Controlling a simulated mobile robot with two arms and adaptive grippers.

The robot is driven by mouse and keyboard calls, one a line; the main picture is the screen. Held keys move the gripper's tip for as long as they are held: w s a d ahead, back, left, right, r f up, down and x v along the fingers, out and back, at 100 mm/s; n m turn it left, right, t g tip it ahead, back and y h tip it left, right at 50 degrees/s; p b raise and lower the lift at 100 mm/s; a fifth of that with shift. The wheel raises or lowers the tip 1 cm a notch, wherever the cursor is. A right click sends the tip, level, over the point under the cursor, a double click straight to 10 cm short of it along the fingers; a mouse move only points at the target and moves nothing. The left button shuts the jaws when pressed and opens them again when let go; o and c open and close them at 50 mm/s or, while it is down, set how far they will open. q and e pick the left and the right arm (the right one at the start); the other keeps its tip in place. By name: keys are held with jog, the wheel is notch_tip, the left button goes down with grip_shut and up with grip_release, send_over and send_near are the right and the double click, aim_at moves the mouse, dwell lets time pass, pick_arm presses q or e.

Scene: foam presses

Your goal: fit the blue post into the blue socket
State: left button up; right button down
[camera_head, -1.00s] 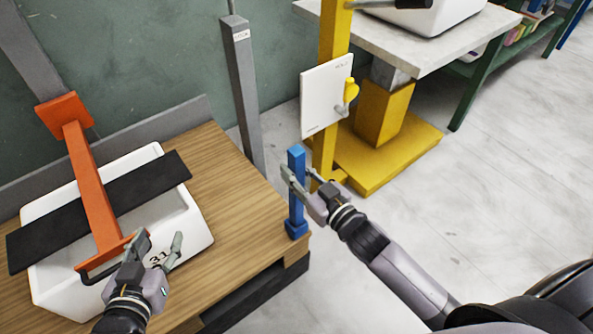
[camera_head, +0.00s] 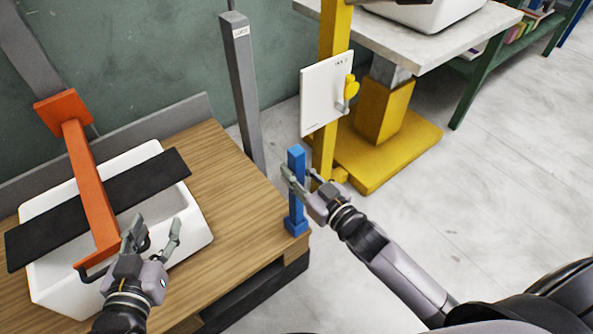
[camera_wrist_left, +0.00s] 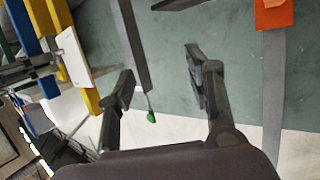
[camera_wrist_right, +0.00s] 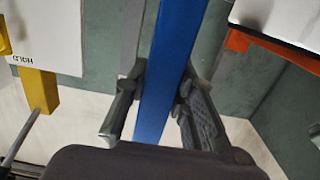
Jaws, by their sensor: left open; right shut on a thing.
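The blue post (camera_head: 296,160) stands upright at the near right corner of the wooden table. My right gripper (camera_head: 302,180) is shut on its upper part. In the right wrist view the post (camera_wrist_right: 170,70) runs between the two fingers. The post's lower end meets a wider blue block, the blue socket (camera_head: 296,227), on the table's corner. I cannot tell how deep the post sits in it. My left gripper (camera_head: 152,232) is open and empty above the white bin, near the front end of the orange arm.
The orange arm (camera_head: 90,190) and a black bar (camera_head: 35,235) cross over the white bin (camera_head: 197,228). A grey column (camera_head: 243,90) stands behind the wooden table (camera_head: 225,185). A yellow post (camera_head: 333,40) with a white panel (camera_head: 318,100) stands behind the blue post. Floor at right is clear.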

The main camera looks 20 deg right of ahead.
pick_arm(q)
jog(key=r+t, duration=0.1)
jog(key=w+r+t, duration=0.1)
jog(key=r, duration=0.1)
jog(key=d+r+t+h+b, duration=0.1)
jog(key=r, duration=0.1)
jog(key=shift+w+d+r, duration=0.1)
jog(key=shift+w+r, duration=0.1)
jog(key=shift+r, duration=0.05)
pick_arm(e)
notch_tip(320, 180, down, 2)
jog(key=shift+f, duration=0.2)
dwell(1.2)
pick_arm(q)
jog(key=shift+d+r+t+h, duration=0.1)
jog(key=shift+r+t+h, duration=0.2)
jog(key=shift+r+t, duration=0.25)
pick_arm(e)
jog(key=shift+f, duration=0.25)
pick_arm(q)
jog(key=shift+s+r+t+b, duration=0.1)
jog(key=shift+r+t+b, duration=0.3)
jog(key=shift+r, duration=0.2)
pick_arm(e)
jog(key=shift+f, duration=0.3)
pick_arm(q)
jog(key=shift+r, duration=0.15)
